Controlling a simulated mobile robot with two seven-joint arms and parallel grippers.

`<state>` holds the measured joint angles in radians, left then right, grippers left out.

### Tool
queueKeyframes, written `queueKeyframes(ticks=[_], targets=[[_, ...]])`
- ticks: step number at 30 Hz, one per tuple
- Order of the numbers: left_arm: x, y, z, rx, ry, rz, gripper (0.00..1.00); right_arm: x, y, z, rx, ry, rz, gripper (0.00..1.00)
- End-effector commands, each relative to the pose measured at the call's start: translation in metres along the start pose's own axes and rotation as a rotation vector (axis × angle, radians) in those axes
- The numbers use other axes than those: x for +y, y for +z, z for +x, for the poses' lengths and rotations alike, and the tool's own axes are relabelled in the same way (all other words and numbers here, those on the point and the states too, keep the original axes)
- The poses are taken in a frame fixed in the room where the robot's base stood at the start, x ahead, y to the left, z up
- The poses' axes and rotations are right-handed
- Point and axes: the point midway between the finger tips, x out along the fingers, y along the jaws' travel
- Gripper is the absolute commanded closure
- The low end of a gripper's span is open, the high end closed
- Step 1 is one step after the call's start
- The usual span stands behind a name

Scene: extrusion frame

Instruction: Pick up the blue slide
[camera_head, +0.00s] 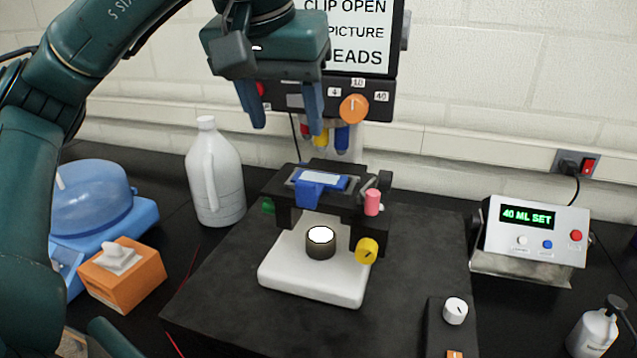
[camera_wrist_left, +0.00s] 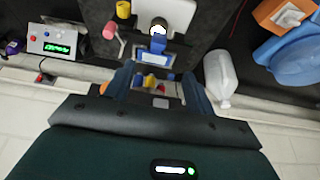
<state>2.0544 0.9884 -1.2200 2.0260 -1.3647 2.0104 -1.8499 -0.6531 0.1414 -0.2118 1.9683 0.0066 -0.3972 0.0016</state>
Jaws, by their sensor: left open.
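The blue slide (camera_head: 311,190) lies on the dark stage (camera_head: 345,207) of a microscope, with a pale label area and a blue tab at its front. It also shows in the left wrist view (camera_wrist_left: 157,45), beyond my fingertips. My left gripper (camera_head: 286,118) is open and empty, fingers pointing down. In the head view it hangs above and behind the slide, in front of the microscope's head. In the left wrist view my left gripper (camera_wrist_left: 158,76) has its two blue fingers apart, with the slide roughly in line with the gap. My right gripper is not in view.
The microscope has a white base (camera_head: 312,282), a pink knob (camera_head: 372,202), a yellow knob (camera_head: 367,251) and an orange dial (camera_head: 354,109). A white jug (camera_head: 214,175) and orange tissue box (camera_head: 122,275) stand left. A display box (camera_head: 530,230) stands right.

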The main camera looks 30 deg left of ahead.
Motion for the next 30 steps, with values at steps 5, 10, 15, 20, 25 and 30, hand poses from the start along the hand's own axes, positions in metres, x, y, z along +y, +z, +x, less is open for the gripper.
queueKeyframes(ticks=[5, 10, 15, 20, 25, 30], targets=[[0.000, 0.003, 0.032, -0.007, -0.003, 0.002, 0.45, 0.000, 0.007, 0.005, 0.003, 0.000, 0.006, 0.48], [0.000, 0.002, 0.060, -0.007, -0.001, 0.001, 0.45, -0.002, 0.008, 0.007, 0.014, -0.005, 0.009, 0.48], [0.001, 0.001, 0.075, -0.003, 0.000, 0.002, 0.45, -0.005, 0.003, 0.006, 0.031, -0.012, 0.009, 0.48], [0.001, 0.001, 0.082, -0.003, 0.001, 0.002, 0.45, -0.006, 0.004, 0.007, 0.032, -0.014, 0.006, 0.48], [0.002, 0.002, 0.103, -0.008, 0.000, 0.002, 0.45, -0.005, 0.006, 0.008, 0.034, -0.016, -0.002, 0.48], [0.002, 0.002, 0.123, -0.006, 0.001, 0.002, 0.45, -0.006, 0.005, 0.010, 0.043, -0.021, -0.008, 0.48]])
